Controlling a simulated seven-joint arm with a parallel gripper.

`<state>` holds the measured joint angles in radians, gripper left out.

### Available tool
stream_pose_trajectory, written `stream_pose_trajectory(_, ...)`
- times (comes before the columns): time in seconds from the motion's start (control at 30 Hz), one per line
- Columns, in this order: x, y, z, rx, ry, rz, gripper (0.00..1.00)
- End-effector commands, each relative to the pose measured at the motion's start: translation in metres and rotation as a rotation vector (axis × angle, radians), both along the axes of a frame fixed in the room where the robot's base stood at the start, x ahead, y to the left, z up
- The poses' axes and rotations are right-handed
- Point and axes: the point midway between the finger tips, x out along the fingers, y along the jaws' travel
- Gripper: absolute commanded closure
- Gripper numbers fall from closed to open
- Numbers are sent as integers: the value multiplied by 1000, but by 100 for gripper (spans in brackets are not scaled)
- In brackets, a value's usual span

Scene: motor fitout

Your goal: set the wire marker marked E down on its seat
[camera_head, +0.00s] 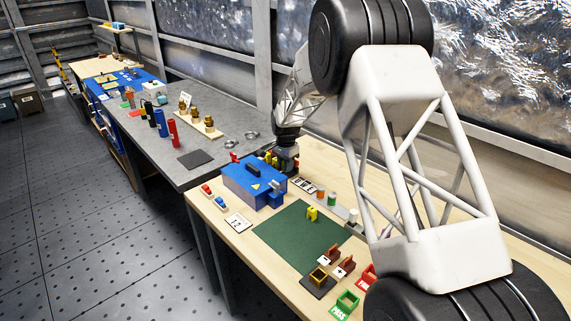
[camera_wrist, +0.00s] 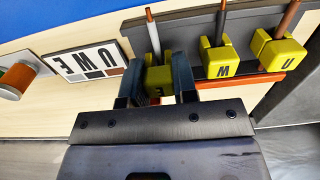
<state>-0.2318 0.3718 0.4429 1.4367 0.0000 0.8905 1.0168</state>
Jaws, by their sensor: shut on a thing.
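My gripper (camera_wrist: 158,85) is shut on the yellow wire marker E (camera_wrist: 158,82), with a dark finger on either side of it. The marker's letter shows upside down and partly shaded. A white wire with a copper tip (camera_wrist: 153,35) stands right at the marker, in line with it. I cannot tell whether the marker touches its seat, since the fingers and gripper body hide its underside. In the head view my gripper (camera_head: 286,160) is behind the blue box, and the marker cannot be made out between its fingers.
Two yellow markers, W (camera_wrist: 219,60) and U (camera_wrist: 274,52), sit at dark and brown wires on a grey strip (camera_wrist: 195,22), close beside my gripper. A U W E card (camera_wrist: 84,62) lies on the bench. The blue box (camera_head: 250,180) stands in front; the green mat (camera_head: 290,235) is mostly clear.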

Motion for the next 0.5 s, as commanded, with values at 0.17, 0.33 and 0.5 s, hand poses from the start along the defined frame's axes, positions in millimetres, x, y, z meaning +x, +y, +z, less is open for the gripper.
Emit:
stream_pose_trajectory(0.17,0,0,-3,0,0,0,95)
stream_pose_trajectory(0.33,0,0,-6,0,0,0,95)
stream_pose_trajectory(0.5,0,0,-9,0,0,0,95)
